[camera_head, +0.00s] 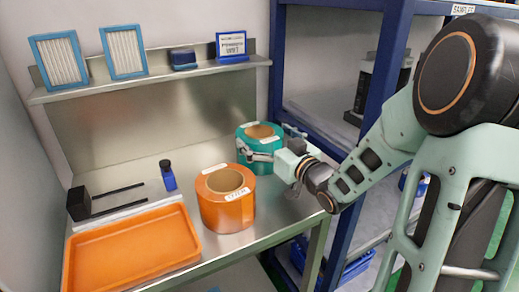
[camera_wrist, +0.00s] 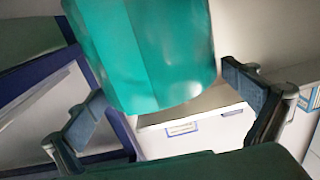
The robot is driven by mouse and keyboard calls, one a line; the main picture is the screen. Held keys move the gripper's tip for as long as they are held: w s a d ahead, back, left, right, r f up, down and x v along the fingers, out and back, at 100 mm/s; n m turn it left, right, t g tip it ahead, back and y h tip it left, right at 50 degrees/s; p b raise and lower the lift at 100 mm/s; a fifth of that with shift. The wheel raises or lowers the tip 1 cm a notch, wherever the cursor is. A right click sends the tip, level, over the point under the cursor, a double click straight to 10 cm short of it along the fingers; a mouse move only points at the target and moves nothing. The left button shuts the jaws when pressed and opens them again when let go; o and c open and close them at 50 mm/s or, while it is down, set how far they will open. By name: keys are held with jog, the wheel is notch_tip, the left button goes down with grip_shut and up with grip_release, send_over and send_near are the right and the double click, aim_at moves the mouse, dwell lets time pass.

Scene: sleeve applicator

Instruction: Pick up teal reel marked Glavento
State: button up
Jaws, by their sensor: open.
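The teal reel (camera_head: 260,138) stands upright on the metal bench, right of the orange reel, with a white label on its rim; I cannot read the name from here. My gripper (camera_head: 262,153) is at the reel's front side, its fingers reaching toward it. In the wrist view the teal reel (camera_wrist: 145,55) fills the upper middle, between my open fingers (camera_wrist: 168,105). The left finger is near the reel's lower left, and a gap shows between the right finger and the reel. The reel's top is out of the wrist view.
An orange reel (camera_head: 226,207) stands just left of my gripper. An orange tray (camera_head: 130,248), a small blue bottle (camera_head: 168,174) and a black two-pronged holder (camera_head: 80,203) are further left. A shelf (camera_head: 150,80) runs behind. A blue rack post (camera_head: 383,75) stands close on the right.

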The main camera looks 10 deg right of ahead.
jog(key=shift+x, duration=1.2)
jog(key=c, duration=1.7)
jog(key=shift+r, duration=0.15)
jog(key=shift+c, duration=0.9)
jog(key=shift+w+r, duration=0.1)
